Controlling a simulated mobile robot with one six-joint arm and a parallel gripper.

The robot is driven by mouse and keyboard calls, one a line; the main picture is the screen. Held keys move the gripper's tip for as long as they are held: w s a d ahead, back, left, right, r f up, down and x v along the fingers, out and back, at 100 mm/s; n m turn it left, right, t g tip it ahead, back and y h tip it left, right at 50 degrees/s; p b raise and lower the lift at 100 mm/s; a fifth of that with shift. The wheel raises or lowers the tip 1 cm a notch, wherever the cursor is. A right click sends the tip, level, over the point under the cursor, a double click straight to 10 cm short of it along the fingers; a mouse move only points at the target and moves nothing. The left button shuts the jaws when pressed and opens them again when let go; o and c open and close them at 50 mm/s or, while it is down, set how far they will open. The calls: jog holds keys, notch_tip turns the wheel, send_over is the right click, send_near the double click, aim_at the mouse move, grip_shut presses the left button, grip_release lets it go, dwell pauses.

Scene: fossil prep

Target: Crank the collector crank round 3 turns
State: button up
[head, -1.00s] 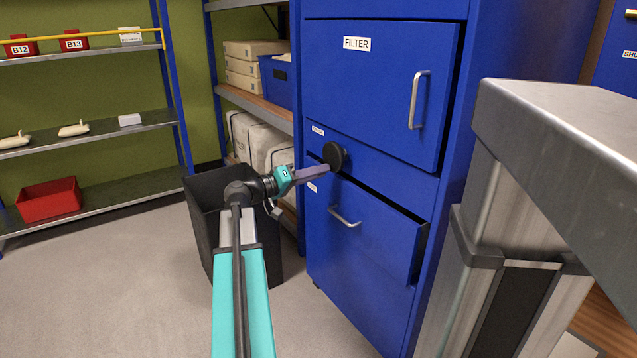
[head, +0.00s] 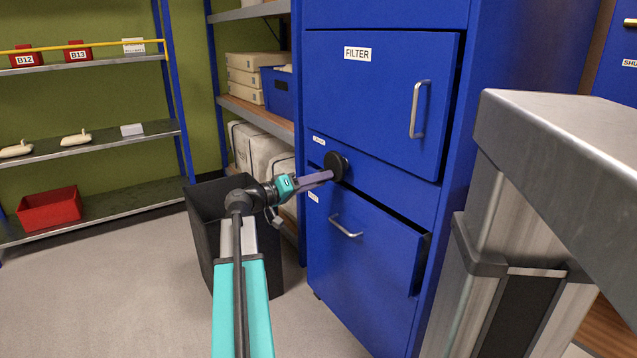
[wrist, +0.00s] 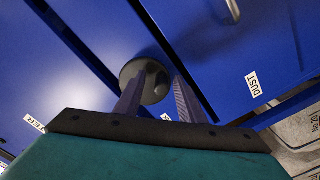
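The collector crank shows as a round black disc (head: 337,166) on the front of the blue cabinet (head: 385,185), between the upper door and the lower drawer. Any arm or handle of the crank cannot be made out. My gripper (head: 328,175) reaches it from the left in the head view, with its fingertips at the disc. In the wrist view my gripper (wrist: 158,84) has its two fingers apart. The disc (wrist: 147,75) shows behind and between them, partly covered by the left finger. Nothing is clearly pinched, and contact cannot be told.
The lower drawer (head: 365,250) with a metal handle sits slightly proud of the cabinet. The FILTER door (head: 380,95) is above. A black bin (head: 205,225) stands behind my arm. A metal-topped bench (head: 560,135) is close on the right. Floor is clear at left.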

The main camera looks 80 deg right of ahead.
jog(key=p+v, duration=0.4)
jog(key=v, duration=0.9)
jog(key=shift+w+a, duration=0.3)
jog(key=shift+m, duration=0.3)
jog(key=f+m+g+h, duration=0.1)
jog(key=m, duration=0.1)
jog(key=f+m+h, duration=0.1)
jog(key=f+m, duration=0.1)
jog(key=s+f+m+g+h+b, duration=0.1)
jog(key=f+m, duration=0.1)
jog(key=shift+d+f+m+g+h, duration=0.15)
jog(key=shift+d+m+g+h, duration=0.1)
jog(key=shift+m+g+h, duration=0.05)
dwell(0.5)
jog(key=shift+d, duration=0.15)
